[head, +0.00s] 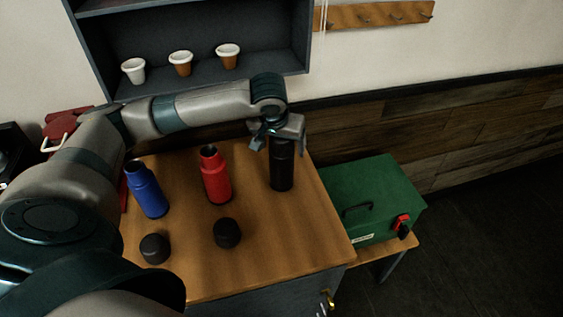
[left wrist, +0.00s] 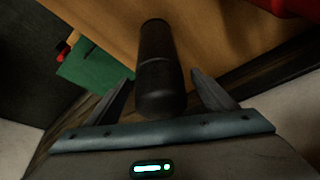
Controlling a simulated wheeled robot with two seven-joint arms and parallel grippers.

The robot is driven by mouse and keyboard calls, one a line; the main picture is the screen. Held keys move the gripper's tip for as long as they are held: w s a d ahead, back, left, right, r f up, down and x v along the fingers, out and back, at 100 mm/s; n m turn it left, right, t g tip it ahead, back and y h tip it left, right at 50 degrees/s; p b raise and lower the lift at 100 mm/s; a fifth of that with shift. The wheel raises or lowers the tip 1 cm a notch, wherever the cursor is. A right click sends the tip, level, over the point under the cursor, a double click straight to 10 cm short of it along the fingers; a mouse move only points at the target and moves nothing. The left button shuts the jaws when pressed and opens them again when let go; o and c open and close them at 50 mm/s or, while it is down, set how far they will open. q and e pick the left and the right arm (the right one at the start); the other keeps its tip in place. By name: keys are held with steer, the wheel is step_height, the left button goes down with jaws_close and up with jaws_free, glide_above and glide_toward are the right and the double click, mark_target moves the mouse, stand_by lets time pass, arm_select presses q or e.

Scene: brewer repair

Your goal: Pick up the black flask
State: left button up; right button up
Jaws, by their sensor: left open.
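The black flask (head: 281,167) stands upright on the wooden table (head: 270,243), near its back right corner. My left gripper (head: 277,142) is at the flask's upper part, with its top partly hidden by the gripper in the head view. In the left wrist view the black flask (left wrist: 160,70) lies between the two open fingers of the left gripper (left wrist: 168,95). A gap shows beside the flask at each finger. My right gripper is not in view.
A blue flask (head: 147,190) and a red flask (head: 216,176) stand open to the left. Two black lids (head: 227,233) lie in front. A green toolbox (head: 370,200) sits right of the table. Cups (head: 181,63) stand on the shelf behind.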

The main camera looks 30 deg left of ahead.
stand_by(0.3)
arm_select(q)
steer(key=c, duration=1.8)
steer(key=shift+w+r, duration=0.1)
steer(key=shift+r, duration=0.05)
steer(key=shift+r+b, duration=0.35)
steer(key=shift+r, duration=0.1)
steer(key=r, duration=0.1)
steer(key=r+b, duration=0.1)
steer(key=r, duration=0.1)
steer(key=shift+w+d+r+b, duration=0.1)
steer(key=shift+w+d+b, duration=0.1)
steer(key=shift+d+b, duration=0.15)
steer(key=shift+w+d+r+b, duration=0.5)
steer(key=shift+w+d+r, duration=0.5)
steer(key=shift+d, duration=0.55)
steer(key=shift+w+d+r+b, duration=0.45)
steer(key=shift+w+d+r, duration=0.3)
steer(key=shift+d+r, duration=0.7)
steer(key=shift+w+d+r+b, duration=0.5)
steer(key=shift+w+d+r, duration=0.4)
steer(key=shift+d, duration=0.8)
